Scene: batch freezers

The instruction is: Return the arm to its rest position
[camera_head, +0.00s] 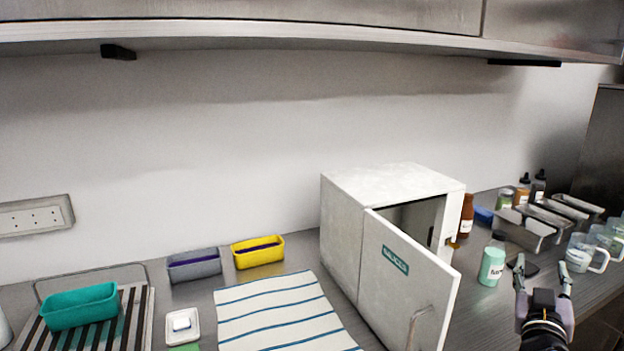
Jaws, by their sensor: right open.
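My right gripper (543,279) is at the lower right, above the front part of the counter. Its two fingers stand apart and nothing shows between them. It is just right of a jar with mint-green contents (492,263). A white box freezer (341,231) stands in the middle of the counter. Its door (405,285), with a teal label and a handle, is swung open toward the front. Only a dark strip of its inside shows; the rest is hidden by the door. My left gripper is not in view.
Glass mugs (578,253) stand right of my right gripper, with metal trays (522,231) and bottles (538,188) behind. Left of the freezer are a striped towel (281,311), a yellow bin (258,255), a grey bin (194,268) and a teal bin (80,307). A shelf (250,36) overhangs the counter.

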